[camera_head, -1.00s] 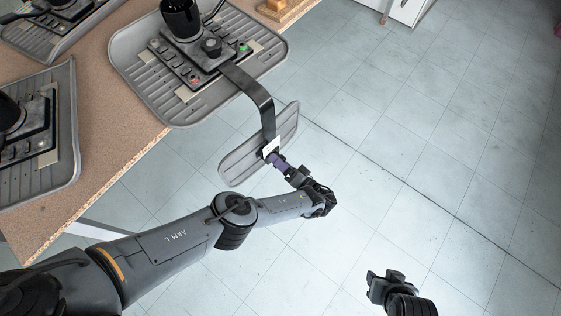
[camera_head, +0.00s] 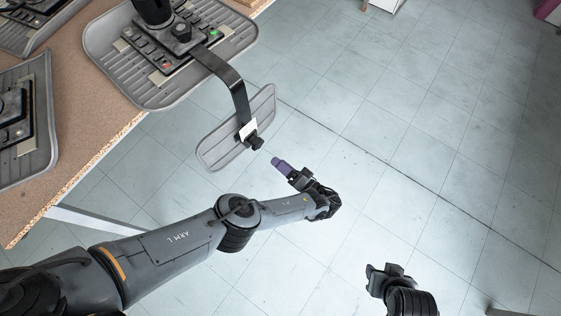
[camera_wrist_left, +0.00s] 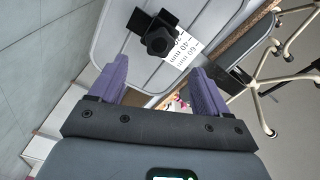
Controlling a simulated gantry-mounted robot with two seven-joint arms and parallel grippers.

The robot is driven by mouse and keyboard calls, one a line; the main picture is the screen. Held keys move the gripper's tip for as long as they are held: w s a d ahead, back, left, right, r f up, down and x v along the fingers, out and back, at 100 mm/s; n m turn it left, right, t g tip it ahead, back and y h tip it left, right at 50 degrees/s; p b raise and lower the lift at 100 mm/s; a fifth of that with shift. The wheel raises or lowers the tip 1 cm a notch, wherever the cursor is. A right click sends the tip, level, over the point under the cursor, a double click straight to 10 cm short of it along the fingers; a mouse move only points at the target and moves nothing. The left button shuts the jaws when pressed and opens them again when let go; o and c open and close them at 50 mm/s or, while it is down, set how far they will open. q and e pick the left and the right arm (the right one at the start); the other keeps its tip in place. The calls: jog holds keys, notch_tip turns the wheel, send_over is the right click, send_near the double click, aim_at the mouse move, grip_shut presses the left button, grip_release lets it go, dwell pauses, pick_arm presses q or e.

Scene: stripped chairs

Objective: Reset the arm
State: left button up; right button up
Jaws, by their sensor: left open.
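My left gripper (camera_head: 279,165) is open and empty, with purple fingers, over the floor in the head view. In the left wrist view, its two purple fingers (camera_wrist_left: 160,80) stand apart with nothing between them. A black knob (camera_head: 256,143) on a grey backrest panel (camera_head: 217,151) is just beyond the fingertips, apart from them. The knob also shows in the left wrist view (camera_wrist_left: 157,41), beside a white scale label. My right gripper (camera_head: 388,270) is at the lower right over the floor; its opening is hard to see.
A black curved bar (camera_head: 232,78) joins the backrest to a grey ribbed seat (camera_head: 108,79) lying upside down on a brown table (camera_head: 92,145). More seats lie at the table's left. The tiled floor (camera_head: 400,140) to the right is mostly clear.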

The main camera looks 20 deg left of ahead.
pick_arm(q)
jog(key=s+d+f+m+g+h+p, duration=0.25)
jog(key=s+d+h, duration=0.2)
jog(key=s, duration=0.35)
jog(key=s+d+f+m+g+h+p, duration=0.1)
jog(key=s+d+f+m+h+p, duration=0.15)
jog(key=s+d, duration=0.45)
jog(key=s+d+r+g+h+p, duration=0.45)
jog(key=s+d+r+h, duration=0.25)
jog(key=s, duration=0.2)
jog(key=w+a+r+n+t+h+p, duration=0.1)
jog(key=a+r+t+h+p, duration=0.3)
jog(key=a+r, duration=1)
jog(key=w+a+r+n+t+y+p, duration=0.15)
jog(key=a+r+p, duration=0.55)
jog(key=a+r, duration=0.7)
notch_tip(320, 180, up, 36)
jog(key=p, duration=3.6)
jog(key=shift+d+r+h, duration=0.2)
jog(key=shift+d+h, duration=0.1)
jog(key=shift+h, duration=0.05)
